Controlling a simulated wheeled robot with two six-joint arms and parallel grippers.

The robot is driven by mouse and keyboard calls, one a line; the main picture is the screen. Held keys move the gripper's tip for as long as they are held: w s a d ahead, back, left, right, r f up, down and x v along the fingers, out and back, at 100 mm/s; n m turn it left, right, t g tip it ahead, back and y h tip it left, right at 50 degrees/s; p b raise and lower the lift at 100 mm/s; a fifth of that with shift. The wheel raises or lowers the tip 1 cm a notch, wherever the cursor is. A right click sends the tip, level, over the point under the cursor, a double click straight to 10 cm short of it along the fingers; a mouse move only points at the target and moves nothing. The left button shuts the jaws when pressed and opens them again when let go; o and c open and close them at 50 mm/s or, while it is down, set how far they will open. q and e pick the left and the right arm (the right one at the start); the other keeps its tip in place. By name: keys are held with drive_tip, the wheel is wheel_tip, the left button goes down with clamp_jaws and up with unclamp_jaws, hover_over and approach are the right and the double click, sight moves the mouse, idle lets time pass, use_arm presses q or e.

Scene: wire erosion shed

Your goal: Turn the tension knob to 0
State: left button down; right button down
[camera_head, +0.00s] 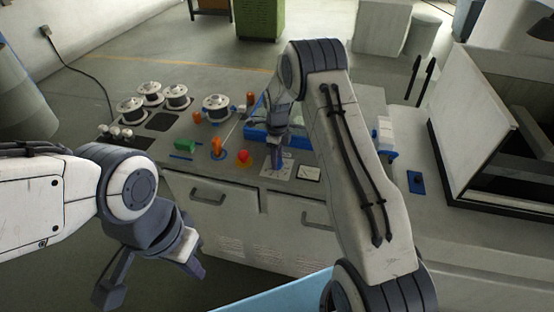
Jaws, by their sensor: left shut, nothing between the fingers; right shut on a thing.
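My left gripper (151,282) hangs low at the lower left, in front of the cabinet and away from the controls. It is shut and holds nothing.
Beside the plate are a red button (243,157), an orange lever (216,146), a green block (186,147) and a square meter (308,173). Wire spools (216,107) stand farther left. An open-lidded box (490,130) stands at right.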

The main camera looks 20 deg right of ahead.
drive_tip(key=n+b, duration=0.1)
drive_tip(key=n, duration=0.4)
drive_tip(key=shift+n+b, duration=0.3)
drive_tip(key=n+b, duration=0.1)
drive_tip(key=n, duration=0.9)
drive_tip(key=shift+n+b, duration=0.35)
drive_tip(key=shift+n, duration=0.05)
drive_tip(key=n, duration=0.6)
drive_tip(key=shift+r, duration=0.1)
drive_tip(key=n, duration=0.5)
drive_tip(key=shift+n+b, duration=0.4)
drive_tip(key=n, duration=0.6)
drive_tip(key=shift+w, duration=0.1)
drive_tip(key=n, duration=0.6)
drive_tip(key=shift+n, duration=0.3)
drive_tip(key=n, duration=0.5)
drive_tip(key=shift+n, duration=0.4)
